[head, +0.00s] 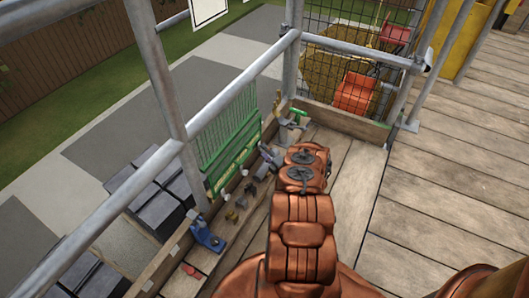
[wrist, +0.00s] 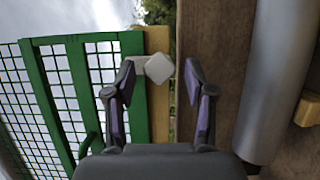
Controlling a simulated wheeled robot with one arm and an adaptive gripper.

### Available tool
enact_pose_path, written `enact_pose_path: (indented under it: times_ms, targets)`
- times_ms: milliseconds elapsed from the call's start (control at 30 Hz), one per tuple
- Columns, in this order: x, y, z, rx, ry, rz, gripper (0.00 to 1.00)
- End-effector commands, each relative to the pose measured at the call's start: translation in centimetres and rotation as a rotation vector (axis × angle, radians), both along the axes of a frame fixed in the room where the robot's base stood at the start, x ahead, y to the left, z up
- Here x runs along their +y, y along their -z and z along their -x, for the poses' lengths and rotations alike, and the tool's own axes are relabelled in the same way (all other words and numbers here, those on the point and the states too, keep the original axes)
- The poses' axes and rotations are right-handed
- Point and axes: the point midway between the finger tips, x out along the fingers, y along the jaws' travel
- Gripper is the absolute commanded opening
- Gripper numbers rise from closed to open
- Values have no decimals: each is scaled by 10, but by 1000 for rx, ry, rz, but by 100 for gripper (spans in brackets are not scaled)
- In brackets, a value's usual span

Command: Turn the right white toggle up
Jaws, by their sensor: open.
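A green mesh panel (head: 228,135) stands along the left edge of the deck, with a pale yellow strip (head: 233,169) along its lower side. Two small white toggles show low by the panel, the right one (head: 244,171) nearer my gripper and the left one (head: 226,190) farther from it. In the wrist view a white toggle (wrist: 160,68) lies between the fingertips of my open gripper (wrist: 160,75), closer to the left finger; contact cannot be told. Green panel bars (wrist: 85,45) show to its left. My gripper (head: 266,160) is small and partly hidden by my arm in the head view.
A blue tool (head: 207,237) and several small brown pieces (head: 240,203) lie on the planks near the panel. Metal guard rails (head: 160,80) cross on the left. A steel tube (wrist: 280,80) is right of my gripper. Open planks (head: 440,190) lie to the right.

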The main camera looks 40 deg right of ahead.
Motion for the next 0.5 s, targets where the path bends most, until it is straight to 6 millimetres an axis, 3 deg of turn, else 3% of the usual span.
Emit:
enact_pose_path:
  times_ms: [500]
  targets:
    - [7, 0, 67, 1, 1, 0, 55]
